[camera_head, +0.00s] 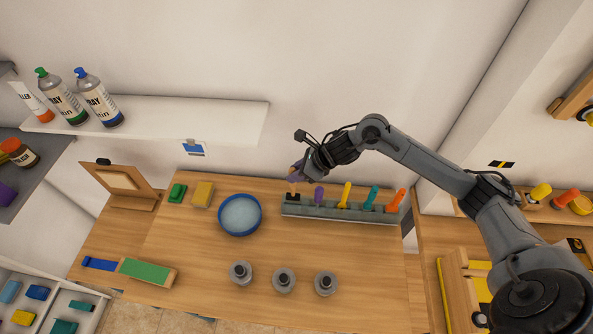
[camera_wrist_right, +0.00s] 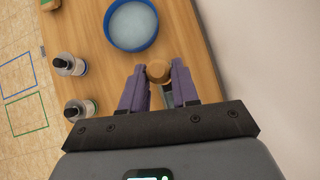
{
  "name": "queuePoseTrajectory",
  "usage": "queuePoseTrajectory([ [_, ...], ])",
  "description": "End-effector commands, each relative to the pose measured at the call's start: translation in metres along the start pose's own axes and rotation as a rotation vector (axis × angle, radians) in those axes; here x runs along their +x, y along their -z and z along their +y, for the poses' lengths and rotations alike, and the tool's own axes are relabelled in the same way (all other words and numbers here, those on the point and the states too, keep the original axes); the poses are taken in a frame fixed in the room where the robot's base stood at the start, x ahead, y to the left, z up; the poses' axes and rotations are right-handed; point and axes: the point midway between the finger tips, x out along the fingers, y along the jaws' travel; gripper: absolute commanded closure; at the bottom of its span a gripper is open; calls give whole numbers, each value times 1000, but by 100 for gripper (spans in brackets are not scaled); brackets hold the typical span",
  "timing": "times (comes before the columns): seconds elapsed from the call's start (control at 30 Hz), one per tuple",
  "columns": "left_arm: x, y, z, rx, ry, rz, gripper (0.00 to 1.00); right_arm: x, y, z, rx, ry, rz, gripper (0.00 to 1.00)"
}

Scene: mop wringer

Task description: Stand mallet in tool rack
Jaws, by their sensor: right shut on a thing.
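The mallet's round wooden end (camera_wrist_right: 158,72) shows between the purple fingers of my right gripper (camera_wrist_right: 159,88) in the wrist view. In the head view my right gripper (camera_head: 296,171) is above the left end of the grey tool rack (camera_head: 325,211), shut on the wooden part of the mallet (camera_head: 292,187). A black piece (camera_head: 292,197) is below that wood at the rack's left end; I cannot tell whether it is the mallet's head or whether it touches the rack. Purple (camera_head: 319,196), yellow (camera_head: 346,194), teal (camera_head: 371,197) and orange (camera_head: 395,201) handles stand in the rack.
A blue-rimmed round bowl (camera_head: 240,214) is left of the rack, with a yellow sponge (camera_head: 202,194) beyond it. Grey bottles (camera_head: 284,280) stand at the front of the wooden table (camera_head: 210,270). A white shelf (camera_head: 190,119) is on the wall behind.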

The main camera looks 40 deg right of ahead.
Motion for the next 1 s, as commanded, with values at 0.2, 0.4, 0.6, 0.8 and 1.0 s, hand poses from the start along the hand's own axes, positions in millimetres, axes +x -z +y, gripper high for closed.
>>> queuePoseTrajectory([
  [0.2,0,-1,-2,8,6,-2,0,-1,-1,0,0,1,-2,100],
  [0.4,3,-2,-2,9,7,-2,0,0,-1,-1,-1,1,-2,100],
  [0.6,7,-3,-2,8,6,-2,0,-1,-1,0,-2,1,-3,100],
  [0.8,6,-2,0,2,1,-1,0,-1,-2,0,-1,0,-2,100],
  [1.0,6,-2,1,-4,-3,0,0,-1,-1,0,0,1,-2,100],
])
